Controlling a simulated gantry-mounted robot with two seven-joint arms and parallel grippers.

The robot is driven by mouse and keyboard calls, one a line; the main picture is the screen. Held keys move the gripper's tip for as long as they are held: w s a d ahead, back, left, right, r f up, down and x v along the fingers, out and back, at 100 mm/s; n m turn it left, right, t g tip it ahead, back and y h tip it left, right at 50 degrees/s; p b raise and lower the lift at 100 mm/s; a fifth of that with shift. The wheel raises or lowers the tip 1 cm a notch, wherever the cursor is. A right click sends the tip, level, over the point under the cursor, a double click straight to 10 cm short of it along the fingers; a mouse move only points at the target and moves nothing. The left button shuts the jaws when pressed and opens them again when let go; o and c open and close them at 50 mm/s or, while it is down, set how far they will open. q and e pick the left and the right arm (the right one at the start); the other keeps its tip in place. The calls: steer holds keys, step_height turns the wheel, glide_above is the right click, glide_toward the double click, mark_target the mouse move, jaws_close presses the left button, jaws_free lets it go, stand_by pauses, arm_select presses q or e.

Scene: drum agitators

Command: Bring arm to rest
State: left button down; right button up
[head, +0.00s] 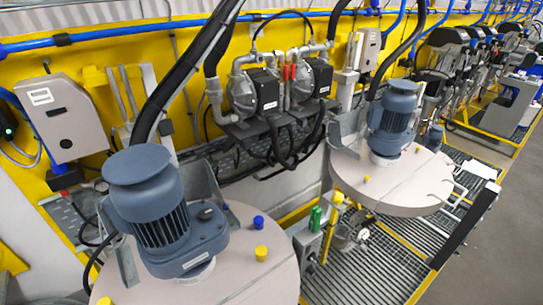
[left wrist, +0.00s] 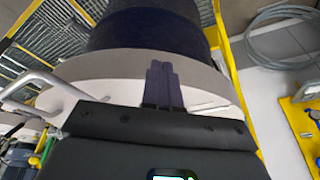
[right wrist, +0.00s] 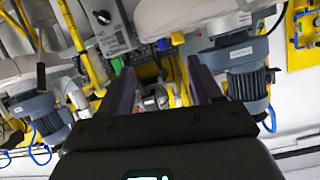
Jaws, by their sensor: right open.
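My left gripper (left wrist: 163,80) shows in the left wrist view with its two dark fingers together and nothing visible between them. Behind its fingertips are a light round rim and a dark drum (left wrist: 145,28); I cannot tell whether they touch. My right gripper (right wrist: 160,85) shows in the right wrist view with its fingers wide apart. Pipes and a grey control box (right wrist: 103,22) lie beyond it, and the gap looks empty. Neither gripper shows in the head view.
In the head view, a blue-grey agitator motor (head: 160,210) stands on a near drum lid (head: 255,285). A second motor (head: 393,120) stands on another lid (head: 420,190). Pumps (head: 265,90) and blue pipes (head: 110,32) line the yellow wall. Floor grating (head: 360,275) lies between.

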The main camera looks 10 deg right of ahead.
arm_select(q)
step_height(320, 180, up, 3)
steer(key=shift+p, duration=0.95)
arm_select(e)
steer(key=s+a+m+g+h, duration=0.1)
steer(key=s+g+h, duration=0.5)
steer(key=s, duration=0.7)
steer(key=shift+m+g, duration=0.5)
steer(key=shift+g, duration=0.7)
